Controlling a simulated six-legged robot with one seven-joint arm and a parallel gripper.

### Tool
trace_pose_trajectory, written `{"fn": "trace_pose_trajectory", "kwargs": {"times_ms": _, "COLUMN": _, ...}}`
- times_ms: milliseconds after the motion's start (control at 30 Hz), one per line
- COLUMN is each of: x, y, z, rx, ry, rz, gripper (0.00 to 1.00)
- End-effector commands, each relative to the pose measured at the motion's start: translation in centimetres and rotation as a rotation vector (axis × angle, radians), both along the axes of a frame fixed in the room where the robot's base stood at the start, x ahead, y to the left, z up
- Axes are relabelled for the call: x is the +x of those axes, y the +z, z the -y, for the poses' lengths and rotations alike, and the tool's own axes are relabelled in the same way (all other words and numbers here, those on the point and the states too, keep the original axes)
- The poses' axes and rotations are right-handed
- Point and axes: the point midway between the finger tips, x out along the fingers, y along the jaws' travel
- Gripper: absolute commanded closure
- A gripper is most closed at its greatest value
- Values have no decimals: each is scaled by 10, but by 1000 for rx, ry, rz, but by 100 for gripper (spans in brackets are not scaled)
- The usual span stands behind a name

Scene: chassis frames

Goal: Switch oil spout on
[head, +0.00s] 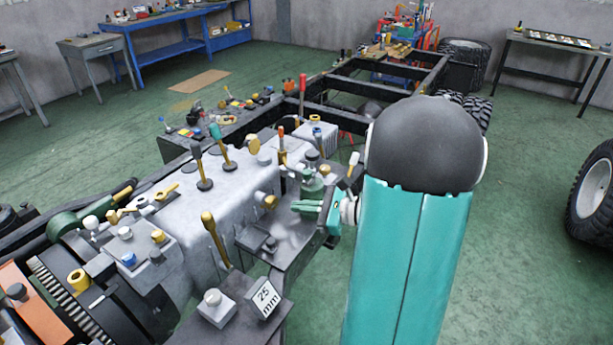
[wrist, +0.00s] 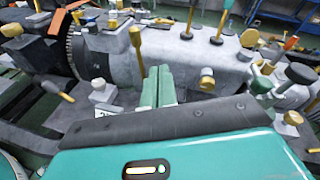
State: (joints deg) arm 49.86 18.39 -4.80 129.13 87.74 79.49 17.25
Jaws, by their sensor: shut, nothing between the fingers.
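My gripper (head: 298,206) reaches in from the right over the grey machine block, and its green fingers are together and empty. In the wrist view the gripper (wrist: 158,74) points at the block's side, between a yellow-handled lever (wrist: 137,45) on the left and a brass knob (wrist: 207,78) on the right. A green fitting with a dark round knob (head: 312,180) stands just behind the fingers in the head view; it also shows at the right of the wrist view (wrist: 262,86). No label marks the oil spout, and I cannot tell for certain which fitting it is.
The grey block (head: 200,215) carries several upright levers and knobs. A "25 mm" block (head: 265,298) stands at the front. A black chassis frame (head: 375,75) runs back from the machine. Green floor is open to the right, before a large tyre (head: 590,195).

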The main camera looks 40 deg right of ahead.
Motion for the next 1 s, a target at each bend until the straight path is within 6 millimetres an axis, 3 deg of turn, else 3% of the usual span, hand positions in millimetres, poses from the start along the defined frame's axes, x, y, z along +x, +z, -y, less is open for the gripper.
{"fn": "trace_pose_trajectory", "kwargs": {"times_ms": 33, "x": -5, "y": -13, "z": 33, "rx": 80, "ry": -108, "rz": 8, "gripper": 100}}
{"fn": "trace_pose_trajectory", "kwargs": {"times_ms": 100, "x": -12, "y": -25, "z": 73, "rx": 173, "ry": -241, "rz": 36, "gripper": 100}}
{"fn": "trace_pose_trajectory", "kwargs": {"times_ms": 200, "x": -25, "y": -40, "z": 116, "rx": 266, "ry": -385, "rz": 70, "gripper": 100}}
{"fn": "trace_pose_trajectory", "kwargs": {"times_ms": 300, "x": -35, "y": -48, "z": 140, "rx": 314, "ry": -469, "rz": 97, "gripper": 100}}
{"fn": "trace_pose_trajectory", "kwargs": {"times_ms": 400, "x": -39, "y": -51, "z": 149, "rx": 331, "ry": -500, "rz": 105, "gripper": 100}}
{"fn": "trace_pose_trajectory", "kwargs": {"times_ms": 767, "x": -35, "y": -51, "z": 148, "rx": 330, "ry": -498, "rz": 106, "gripper": 100}}
{"fn": "trace_pose_trajectory", "kwargs": {"times_ms": 1000, "x": -3, "y": -51, "z": 144, "rx": 329, "ry": -493, "rz": 105, "gripper": 100}}
